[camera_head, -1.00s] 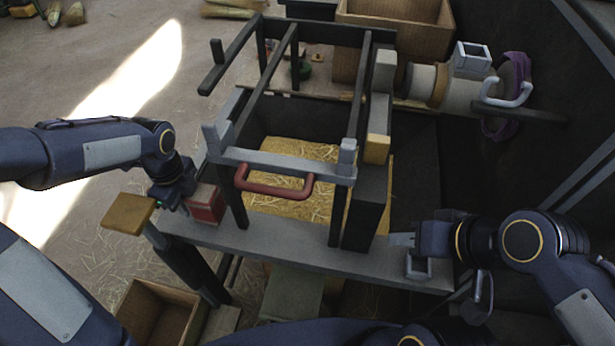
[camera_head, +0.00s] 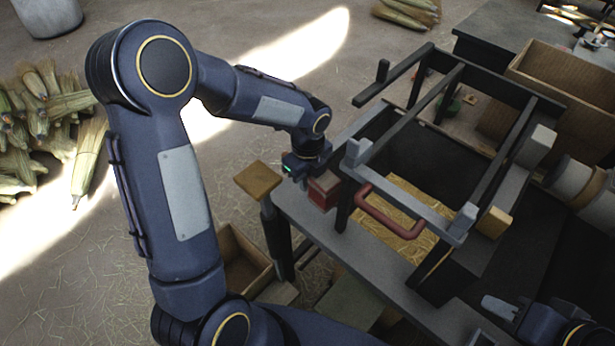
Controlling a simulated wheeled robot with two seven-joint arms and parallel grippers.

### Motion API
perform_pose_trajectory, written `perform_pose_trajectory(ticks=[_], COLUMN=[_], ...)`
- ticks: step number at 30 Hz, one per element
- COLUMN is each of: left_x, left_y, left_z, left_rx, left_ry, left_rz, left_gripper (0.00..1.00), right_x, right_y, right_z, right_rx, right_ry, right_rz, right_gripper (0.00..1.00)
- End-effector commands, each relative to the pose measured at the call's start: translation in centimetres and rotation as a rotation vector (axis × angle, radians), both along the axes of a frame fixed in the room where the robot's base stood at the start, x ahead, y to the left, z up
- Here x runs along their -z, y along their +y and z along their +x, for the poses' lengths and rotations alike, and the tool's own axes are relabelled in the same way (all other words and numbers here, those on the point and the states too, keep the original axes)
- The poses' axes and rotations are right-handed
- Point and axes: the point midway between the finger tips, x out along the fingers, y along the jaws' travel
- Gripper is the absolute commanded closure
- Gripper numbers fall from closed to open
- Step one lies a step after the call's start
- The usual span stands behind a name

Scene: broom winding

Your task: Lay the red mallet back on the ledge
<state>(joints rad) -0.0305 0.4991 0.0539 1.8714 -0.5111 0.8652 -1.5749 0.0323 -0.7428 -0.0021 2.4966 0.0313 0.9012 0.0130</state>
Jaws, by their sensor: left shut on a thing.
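The red mallet head (camera_head: 324,190) is a dark red block at the left end of the grey ledge (camera_head: 350,252). My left gripper (camera_head: 308,176) is shut on the mallet, just left of the frame's near left post. The mallet's handle is hidden by the gripper. I cannot tell whether the head touches the ledge or hangs just above it. My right gripper (camera_head: 502,308) is at the lower right, near the ledge's right part; its fingers are only partly clear.
A black frame with a red handle (camera_head: 388,212) stands over a straw-filled bin (camera_head: 410,200). A wooden-topped post (camera_head: 258,180) stands left of the ledge. An open cardboard box (camera_head: 243,262) is below.

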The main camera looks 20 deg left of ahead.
Motion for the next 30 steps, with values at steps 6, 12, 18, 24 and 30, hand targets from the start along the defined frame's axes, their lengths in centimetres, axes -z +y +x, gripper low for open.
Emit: perform_pose_trajectory(ticks=[6, 12, 18, 24, 30], left_x=[3.1, 5.4, 6.8, 7.0, 7.0], left_y=[0.0, 0.0, 0.0, 0.0, 0.0], left_z=[0.0, 0.0, 0.0, 0.0, 0.0], left_rx=[0.000, 0.000, -0.001, -0.001, -0.001], left_ry=[-0.001, -0.001, -0.001, -0.002, -0.001], left_rz=[0.000, 0.000, 0.000, 0.000, 0.000], left_gripper=[1.00, 1.00, 1.00, 1.00, 0.77], right_x=[2.8, 4.7, 5.6, 5.7, 5.6], right_y=[0.0, 0.0, 0.0, 0.0, 0.0], right_z=[0.0, 0.0, 0.0, 0.0, 0.0], right_rx=[0.000, 0.000, 0.000, 0.000, 0.000], right_ry=[0.000, 0.000, 0.000, 0.000, 0.000], right_rz=[0.000, 0.000, 0.000, 0.000, 0.000], right_gripper=[0.64, 0.64, 0.64, 0.64, 0.64])
